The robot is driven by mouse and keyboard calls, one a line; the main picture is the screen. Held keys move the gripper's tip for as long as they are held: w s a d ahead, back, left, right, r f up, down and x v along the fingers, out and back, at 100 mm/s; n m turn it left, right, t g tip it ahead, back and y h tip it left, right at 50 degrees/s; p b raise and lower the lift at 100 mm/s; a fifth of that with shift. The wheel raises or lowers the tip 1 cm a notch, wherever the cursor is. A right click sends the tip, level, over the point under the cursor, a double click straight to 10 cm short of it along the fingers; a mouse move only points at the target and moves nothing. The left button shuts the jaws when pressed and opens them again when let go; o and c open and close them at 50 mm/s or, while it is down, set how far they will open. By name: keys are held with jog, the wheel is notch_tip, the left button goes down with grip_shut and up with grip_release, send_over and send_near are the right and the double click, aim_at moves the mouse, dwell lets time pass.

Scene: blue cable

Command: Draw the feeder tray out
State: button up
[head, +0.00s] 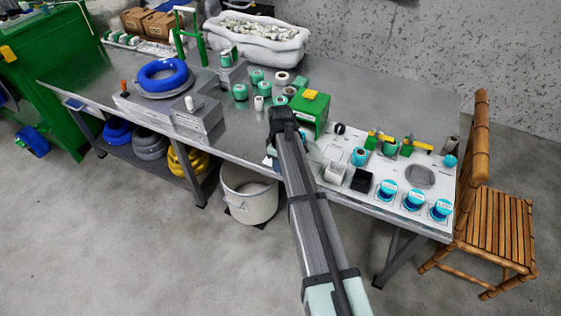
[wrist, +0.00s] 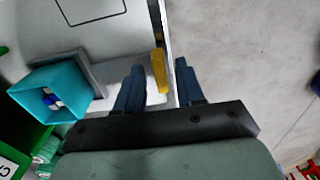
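My gripper (wrist: 160,65) is open in the wrist view, with dark blue fingers apart. An upright yellow tab (wrist: 159,74) shows between the fingers, by the right edge of a pale surface. No finger visibly closes on it. A teal square hopper (wrist: 47,92) with small blue and white pieces inside stands to the left, next to a grey frame. I cannot tell the feeder tray's outline apart from the pale surface. In the head view a green box (head: 309,112) with a yellow top stands beside my arm's end; my arm hides the fingertips there.
Teal and white spools (head: 257,77) stand left of the green box. A white board with cups (head: 388,190) and small fixtures lies at the right. A white bucket (head: 249,198) stands on the floor below. Free floor shows beyond the table edge.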

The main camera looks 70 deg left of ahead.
notch_tip(320, 180, up, 14)
dwell(0.8)
jog(key=shift+f, duration=0.1)
dwell(0.5)
